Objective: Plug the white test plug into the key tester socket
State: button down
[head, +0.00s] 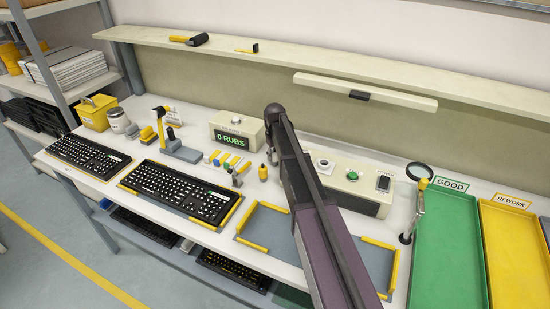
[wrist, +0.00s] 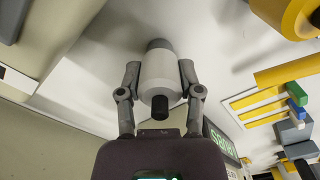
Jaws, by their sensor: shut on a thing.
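In the wrist view my gripper (wrist: 159,70) is shut on the white test plug (wrist: 155,78), with one grey finger on each side of it. The plug is a white cylinder with a black end toward my palm and a grey far end. A cream box (head: 345,201) stands right of the arm on the bench. A round pale fitting with a dark centre (head: 323,165) on its top looks like the socket; the arm hides the box's left part.
A counter box reading 0 RUBS (head: 237,132) stands left of the arm. Two keyboards (head: 180,192) lie on the bench at left. A magnifier on a stand (head: 419,173) and a green GOOD tray (head: 447,250) are at right. A shelf (head: 330,70) runs above the back.

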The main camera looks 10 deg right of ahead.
aim_at(274, 151)
jog(key=shift+r+p, duration=1.3)
jog(key=shift+r, duration=0.1)
jog(key=shift+r+p, duration=2.05)
jog(key=shift+a, duration=0.1)
